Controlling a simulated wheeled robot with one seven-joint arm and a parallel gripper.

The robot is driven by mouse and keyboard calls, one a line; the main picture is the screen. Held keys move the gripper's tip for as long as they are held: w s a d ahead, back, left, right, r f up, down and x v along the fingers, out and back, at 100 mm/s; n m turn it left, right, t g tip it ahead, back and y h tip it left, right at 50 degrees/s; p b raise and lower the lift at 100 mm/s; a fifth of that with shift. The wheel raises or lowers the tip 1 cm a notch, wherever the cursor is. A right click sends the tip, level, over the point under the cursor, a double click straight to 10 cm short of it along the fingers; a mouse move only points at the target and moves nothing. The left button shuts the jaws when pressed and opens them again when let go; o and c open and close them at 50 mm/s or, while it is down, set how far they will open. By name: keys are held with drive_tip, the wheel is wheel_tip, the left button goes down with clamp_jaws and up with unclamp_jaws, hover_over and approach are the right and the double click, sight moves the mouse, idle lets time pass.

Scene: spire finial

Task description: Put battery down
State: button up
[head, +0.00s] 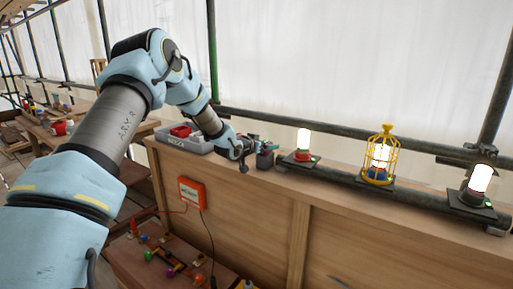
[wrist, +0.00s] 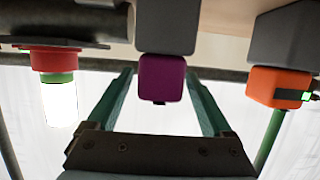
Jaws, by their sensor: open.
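In the wrist view, which looks upside down, a battery (wrist: 162,78) with a purple end and a dark grey body is between the two green fingers of my gripper (wrist: 160,82). The fingers stand apart on either side of it, with a visible gap. A second block, an orange battery (wrist: 278,86) with a dark grey body and a small green light, is to the right. In the head view my gripper (head: 252,147) is at the top of the wooden partition, beside a dark grey block (head: 265,160). The arm hides part of that spot.
A lit lamp with a red and green base (head: 303,148), a yellow caged lamp (head: 380,155) and another lit lamp (head: 480,180) stand along the ledge to the right. A grey bin (head: 200,148) is left of my gripper. A pipe (head: 330,132) runs behind.

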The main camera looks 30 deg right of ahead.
drive_tip(key=b+v, duration=0.1)
drive_tip(key=v, duration=0.8)
drive_tip(key=shift+a+b, duration=0.25)
drive_tip(key=shift+b, duration=0.1)
drive_tip(key=s+a+f+n+y, duration=0.1)
drive_tip(key=a+n+y, duration=0.25)
drive_tip(key=a, duration=0.95)
drive_tip(key=s+a+f+n+y, duration=0.15)
drive_tip(key=a+y, duration=0.35)
drive_tip(key=a, duration=0.7)
drive_tip(key=s+a+n+g+y, duration=0.4)
drive_tip(key=s+a+n+g, duration=0.1)
drive_tip(key=s+a, duration=1.4)
drive_tip(key=shift+s+n, duration=0.5)
drive_tip(key=shift+s, duration=0.2)
drive_tip(key=shift+a, duration=0.1)
wheel_tip(320, 180, up, 2)
drive_tip(key=p, duration=0.2)
drive_tip(key=shift+r+p, duration=0.25)
drive_tip(key=shift+p, duration=0.05)
